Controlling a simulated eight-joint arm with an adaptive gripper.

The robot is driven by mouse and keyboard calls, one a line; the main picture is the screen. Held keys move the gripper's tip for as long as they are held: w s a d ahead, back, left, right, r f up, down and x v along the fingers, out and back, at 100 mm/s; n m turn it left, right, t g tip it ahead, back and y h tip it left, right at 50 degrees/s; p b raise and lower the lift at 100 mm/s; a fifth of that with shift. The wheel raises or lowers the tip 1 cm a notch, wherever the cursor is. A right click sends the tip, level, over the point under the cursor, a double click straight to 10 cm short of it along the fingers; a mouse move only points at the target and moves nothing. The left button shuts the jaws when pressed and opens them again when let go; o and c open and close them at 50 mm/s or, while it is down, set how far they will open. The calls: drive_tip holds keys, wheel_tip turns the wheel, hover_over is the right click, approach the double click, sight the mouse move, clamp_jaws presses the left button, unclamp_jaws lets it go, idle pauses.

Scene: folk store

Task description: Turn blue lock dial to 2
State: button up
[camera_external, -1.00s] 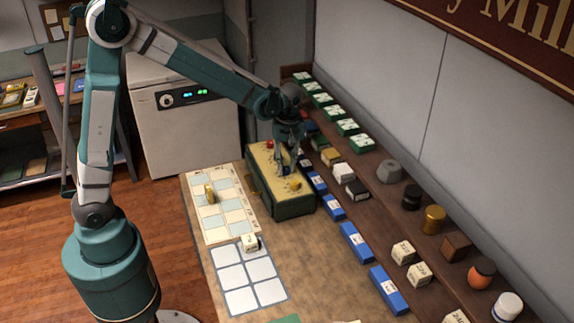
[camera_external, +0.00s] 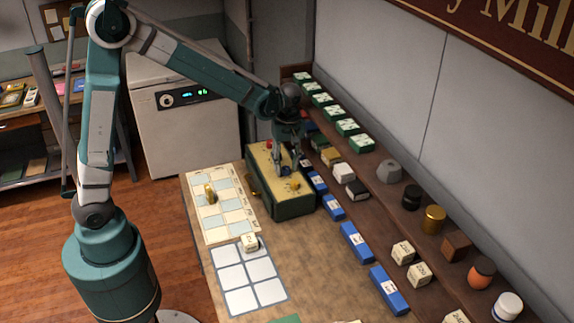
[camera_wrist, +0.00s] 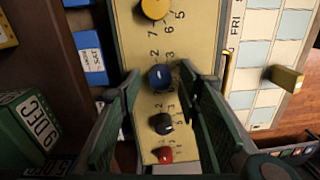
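The lock box (camera_external: 292,206) has a pale yellow top panel (camera_wrist: 194,42) with a row of dials. The blue lock dial (camera_wrist: 159,77) sits between my fingers in the wrist view. It shows small in the external view (camera_external: 286,170), below my gripper (camera_external: 287,167). In the wrist view my gripper (camera_wrist: 160,80) is open, with one finger on each side of the blue dial and a gap on both sides. Digits are printed around the dial, including a 2 at its upper left. I cannot tell where the dial points.
A yellow dial (camera_wrist: 155,8) lies to one side of the blue dial; a black dial (camera_wrist: 162,124) and a red dial (camera_wrist: 165,154) lie to the other. Blue blocks (camera_external: 334,207) line the shelf side. A calendar board (camera_external: 225,215) lies to the box's left.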

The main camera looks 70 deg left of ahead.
sight(285, 168)
drive_tip(key=shift+r, duration=0.15)
wheel_tip(285, 168, up, 12)
drive_tip(key=shift+w, duration=0.25)
idle(0.7)
drive_tip(key=shift+s+d, duration=0.1)
idle(0.4)
drive_tip(key=s+d+r+m+t, duration=0.2)
drive_tip(key=s+d+r+m, duration=0.15)
drive_tip(key=s, duration=0.45)
drive_tip(key=s+d+r+m+t, duration=0.2)
drive_tip(key=s+m, duration=0.3)
drive_tip(key=s, duration=0.2)
drive_tip(key=s+d+f+m+t, duration=0.1)
drive_tip(key=s+d+m+t, duration=0.1)
drive_tip(key=s+m, duration=0.2)
drive_tip(key=s+d+f+m+t, duration=0.1)
drive_tip(key=s+m, duration=0.3)
drive_tip(key=s, duration=0.6)
drive_tip(key=shift+d+f+t, duration=0.4)
drive_tip(key=shift+d+f, duration=0.05)
drive_tip(key=shift+f, duration=0.1)
